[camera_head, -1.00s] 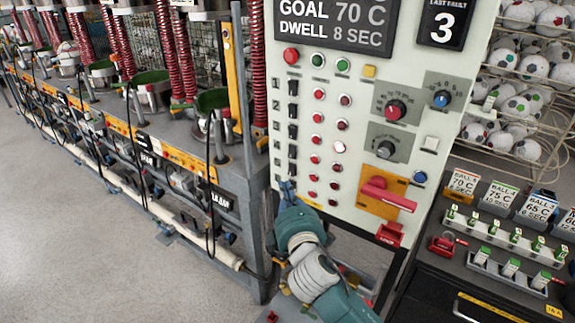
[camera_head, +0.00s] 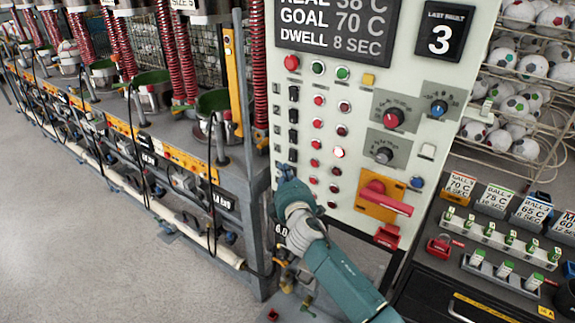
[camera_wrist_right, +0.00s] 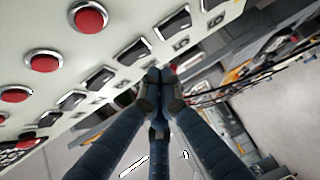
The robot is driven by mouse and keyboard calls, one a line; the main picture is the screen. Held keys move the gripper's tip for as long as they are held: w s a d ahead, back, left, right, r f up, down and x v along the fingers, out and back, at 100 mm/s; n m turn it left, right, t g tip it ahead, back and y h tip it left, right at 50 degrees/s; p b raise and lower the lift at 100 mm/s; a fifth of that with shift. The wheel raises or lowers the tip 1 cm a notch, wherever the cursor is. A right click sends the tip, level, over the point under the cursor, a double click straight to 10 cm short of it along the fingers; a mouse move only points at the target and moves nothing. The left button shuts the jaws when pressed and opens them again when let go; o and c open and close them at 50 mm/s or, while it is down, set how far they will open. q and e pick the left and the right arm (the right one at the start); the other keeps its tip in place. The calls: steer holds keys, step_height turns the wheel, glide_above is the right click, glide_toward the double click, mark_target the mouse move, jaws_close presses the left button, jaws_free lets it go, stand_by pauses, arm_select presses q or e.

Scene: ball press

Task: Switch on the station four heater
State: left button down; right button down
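The white control panel (camera_head: 400,60) carries a column of black rocker switches at its left edge. The fourth switch from the top (camera_head: 293,155) is in view just above my right gripper (camera_head: 284,172); its on or off position is too small to read. My right gripper's fingertips are together, with nothing seen between them, close to the panel's lower left edge. Contact cannot be told. In the right wrist view the fingertips (camera_wrist_right: 160,78) point past a row of rocker switches (camera_wrist_right: 135,51) with printed numbers beside them. My left gripper is out of view.
Red buttons or lamps (camera_head: 315,144) stand right of the switches; one lamp (camera_head: 338,152) glows. A red handle (camera_head: 385,197) on a yellow plate sticks out lower right. The press bench frame (camera_head: 258,185) stands close at left. Grey floor (camera_head: 80,240) is clear.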

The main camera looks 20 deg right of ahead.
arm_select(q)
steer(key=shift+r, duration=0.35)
arm_select(e)
steer(key=shift+w+d, duration=0.55)
steer(key=shift+d, duration=0.25)
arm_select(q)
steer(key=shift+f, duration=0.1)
arm_select(e)
steer(key=shift+f, duration=0.1)
